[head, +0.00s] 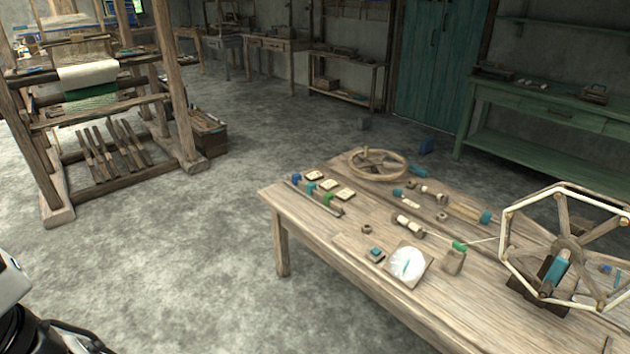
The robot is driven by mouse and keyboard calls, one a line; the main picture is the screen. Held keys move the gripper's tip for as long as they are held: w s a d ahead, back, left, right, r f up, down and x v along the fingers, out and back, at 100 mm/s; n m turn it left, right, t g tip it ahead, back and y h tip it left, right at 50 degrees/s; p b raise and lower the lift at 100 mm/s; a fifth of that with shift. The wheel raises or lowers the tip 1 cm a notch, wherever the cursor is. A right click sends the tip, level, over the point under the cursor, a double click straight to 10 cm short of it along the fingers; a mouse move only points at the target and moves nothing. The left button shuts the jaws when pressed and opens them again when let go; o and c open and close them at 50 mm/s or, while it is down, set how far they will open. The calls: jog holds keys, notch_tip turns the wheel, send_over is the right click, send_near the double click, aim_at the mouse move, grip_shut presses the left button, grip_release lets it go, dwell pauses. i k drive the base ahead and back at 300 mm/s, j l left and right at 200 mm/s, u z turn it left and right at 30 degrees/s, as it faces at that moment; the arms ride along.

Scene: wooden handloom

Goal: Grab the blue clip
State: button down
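A small blue clip (297,179) stands near the far left corner of the wooden table (350,250). It is at the left end of a short row, with a teal clip (311,188) and a green clip (328,198) to its right. The clips appear to sit on or beside a thin dark rod, but they are too small to tell which. White and black parts of my own body show at the lower left edge, well apart from the table. I cannot make out my gripper's fingers in this view.
Pale square cards (330,185) lie just behind the clips. A wooden wheel (378,164), spools (408,224), a white dial (407,263) and a large yarn reel (565,245) occupy the table. A handloom (100,110) stands at left. The grey floor (200,255) between is clear.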

aim_at(297, 176)
jog(key=u, duration=0.15)
jog(key=i+j+z, duration=0.15)
jog(key=i, duration=0.25)
jog(key=i+j+z, duration=0.15)
jog(key=i+j, duration=0.2)
jog(key=i+j+z, duration=0.1)
jog(key=i+j, duration=0.25)
jog(key=i+j+z, duration=0.15)
jog(key=i+j, duration=0.2)
jog(key=i+j+z, duration=0.15)
jog(key=i+j, duration=0.2)
jog(key=i+j+z, duration=0.15)
jog(key=i+j, duration=0.15)
jog(key=j, duration=0.2)
jog(key=i+j+z, duration=0.15)
jog(key=i+j, duration=0.15)
jog(key=j, duration=0.2)
jog(key=i+j+z, duration=0.15)
jog(key=j, duration=0.35)
jog(key=i, duration=0.1)
